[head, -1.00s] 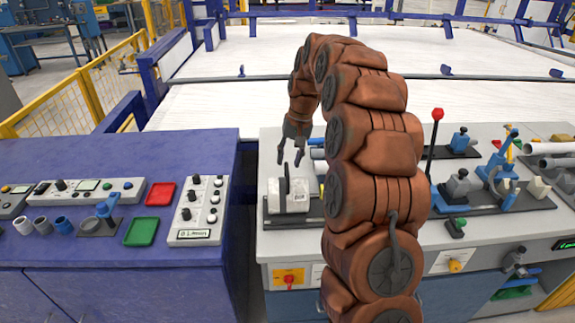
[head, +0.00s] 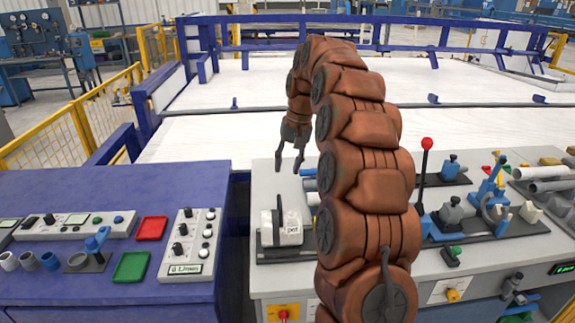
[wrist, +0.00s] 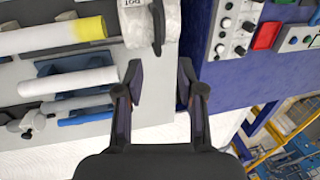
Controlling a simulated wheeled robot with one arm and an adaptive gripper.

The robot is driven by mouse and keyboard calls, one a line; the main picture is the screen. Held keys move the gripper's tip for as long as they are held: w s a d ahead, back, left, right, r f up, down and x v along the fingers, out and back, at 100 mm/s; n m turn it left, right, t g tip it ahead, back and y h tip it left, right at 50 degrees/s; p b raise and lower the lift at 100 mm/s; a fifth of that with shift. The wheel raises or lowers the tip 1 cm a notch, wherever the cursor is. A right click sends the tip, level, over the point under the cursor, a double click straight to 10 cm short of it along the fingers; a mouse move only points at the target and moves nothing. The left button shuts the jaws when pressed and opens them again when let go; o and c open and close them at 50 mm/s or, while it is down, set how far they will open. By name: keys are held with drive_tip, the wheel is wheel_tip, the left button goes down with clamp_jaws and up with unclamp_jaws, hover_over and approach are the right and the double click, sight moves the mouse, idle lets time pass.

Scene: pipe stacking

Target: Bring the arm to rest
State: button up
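My gripper (head: 288,162) hangs from my copper-coloured arm above the back left part of the grey bench (head: 262,190). Its two fingers are apart with nothing between them. In the wrist view my gripper (wrist: 160,85) is also open and empty, over the bench's edge and the gap beside the blue bench. A white block-like fixture with a dark upright handle (head: 283,230) stands on the grey bench, below and in front of the fingers. My arm hides the middle of the grey bench.
In the wrist view, a yellow-ended pipe (wrist: 55,36) and a white pipe (wrist: 68,82) lie on holders. The blue bench (head: 120,190) carries control boxes and red and green trays. A vise-like tool (head: 490,205) and grey pipes (head: 545,178) are at right.

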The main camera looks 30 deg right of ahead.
drive_tip(key=s+a+n+g, duration=0.1)
drive_tip(key=s+a+n, duration=0.2)
drive_tip(key=s+a, duration=1.2)
drive_tip(key=s+f+h, duration=0.1)
drive_tip(key=s+f, duration=0.3)
drive_tip(key=s, duration=0.8)
drive_tip(key=s+a+f+n+g+h, duration=0.1)
drive_tip(key=s+f, duration=0.3)
drive_tip(key=s, duration=0.9)
drive_tip(key=shift+a+f+n+g, duration=0.25)
drive_tip(key=shift+f+n+g, duration=0.05)
drive_tip(key=shift+f, duration=0.1)
